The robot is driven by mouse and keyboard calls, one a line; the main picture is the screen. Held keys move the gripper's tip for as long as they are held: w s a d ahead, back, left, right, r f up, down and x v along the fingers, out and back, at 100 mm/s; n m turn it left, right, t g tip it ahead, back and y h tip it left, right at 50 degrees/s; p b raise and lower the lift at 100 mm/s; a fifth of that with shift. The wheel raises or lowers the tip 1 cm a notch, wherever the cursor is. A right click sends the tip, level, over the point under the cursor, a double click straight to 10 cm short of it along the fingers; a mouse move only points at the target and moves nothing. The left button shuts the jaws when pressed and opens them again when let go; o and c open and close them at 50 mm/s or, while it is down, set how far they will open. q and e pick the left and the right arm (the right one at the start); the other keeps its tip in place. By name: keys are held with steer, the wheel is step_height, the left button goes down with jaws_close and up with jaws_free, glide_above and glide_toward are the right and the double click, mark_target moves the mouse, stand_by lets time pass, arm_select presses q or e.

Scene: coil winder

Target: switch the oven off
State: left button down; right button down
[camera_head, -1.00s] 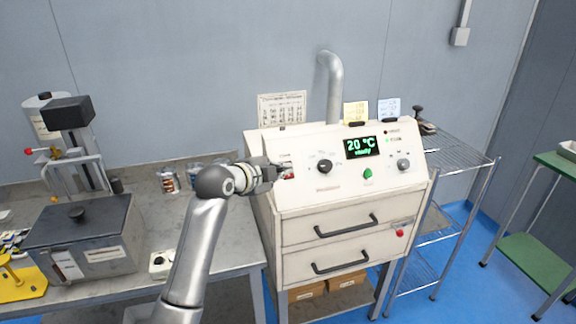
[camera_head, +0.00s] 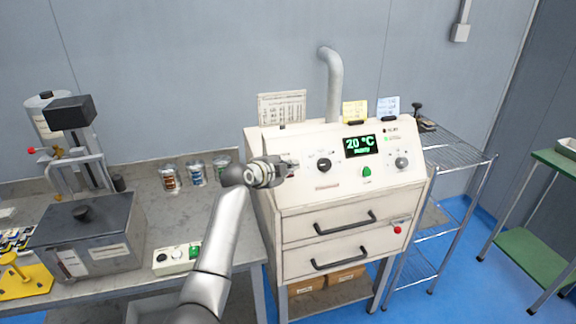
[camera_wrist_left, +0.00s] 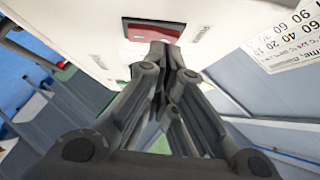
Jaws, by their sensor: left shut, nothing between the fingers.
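The oven (camera_head: 350,225) is a cream cabinet with a sloped control panel and two drawers. Its display (camera_head: 360,144) is lit green and reads 20 °C. A black knob (camera_head: 324,165), a green button (camera_head: 367,171) and a grey knob (camera_head: 402,162) sit on the panel. My left gripper (camera_head: 287,167) is shut and empty at the panel's left end. In the left wrist view its fingertips (camera_wrist_left: 160,50) are right at a dark red switch (camera_wrist_left: 152,31) in a black frame. I cannot tell whether they touch. My right gripper is out of view.
A workbench (camera_head: 190,220) stands left of the oven with several cans, a grey box (camera_head: 88,240) and a small control box (camera_head: 176,260). A wire shelf (camera_head: 455,150) stands right of the oven. A pipe (camera_head: 332,85) rises behind it.

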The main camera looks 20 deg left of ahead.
arm_select(q)
steer(key=shift+w, duration=0.1)
steer(key=shift+w+a+g, duration=0.15)
steer(key=shift+g, duration=0.15)
steer(key=shift+f, duration=0.1)
steer(key=shift+r, duration=0.2)
steer(key=shift+r+p, duration=0.45)
steer(key=shift+r, duration=0.2)
steer(key=shift+w+r, duration=0.1)
